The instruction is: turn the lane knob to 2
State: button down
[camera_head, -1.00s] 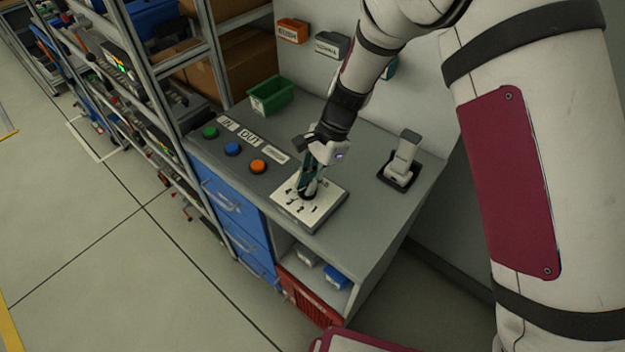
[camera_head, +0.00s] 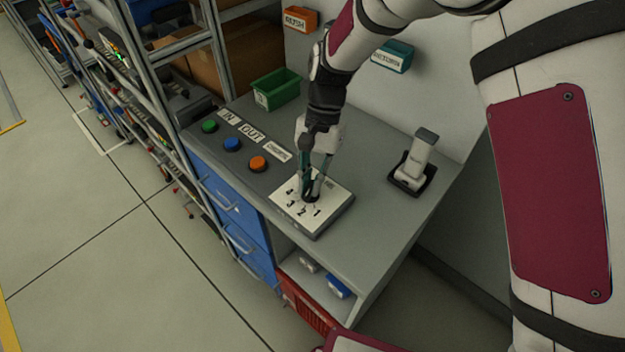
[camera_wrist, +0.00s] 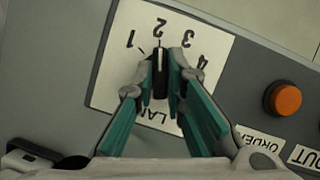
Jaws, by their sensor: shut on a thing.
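The lane knob (camera_wrist: 160,82) is black with a white pointer line and sits on a white dial plate (camera_wrist: 112,85) numbered 1 to 4. In the wrist view its line points at the 2, with the 1 to the left and the 3 to the right. My gripper (camera_wrist: 161,76) is shut on the knob, with one finger on each side. In the head view my gripper (camera_head: 312,190) comes down onto the dial plate (camera_head: 335,212) from above, and the fingers hide most of the knob.
Green, blue and orange buttons (camera_head: 258,164) stand in a row left of the plate; the orange one (camera_wrist: 286,99) also shows in the wrist view. A lever in a black base (camera_head: 412,172) stands to the right. A green bin (camera_head: 277,90) is at the back of the grey bench.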

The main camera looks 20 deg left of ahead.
dwell(0.4)
jog(key=c, duration=1.6)
grip_release()
jog(key=shift+c, duration=0.2)
jog(key=v, duration=1.2)
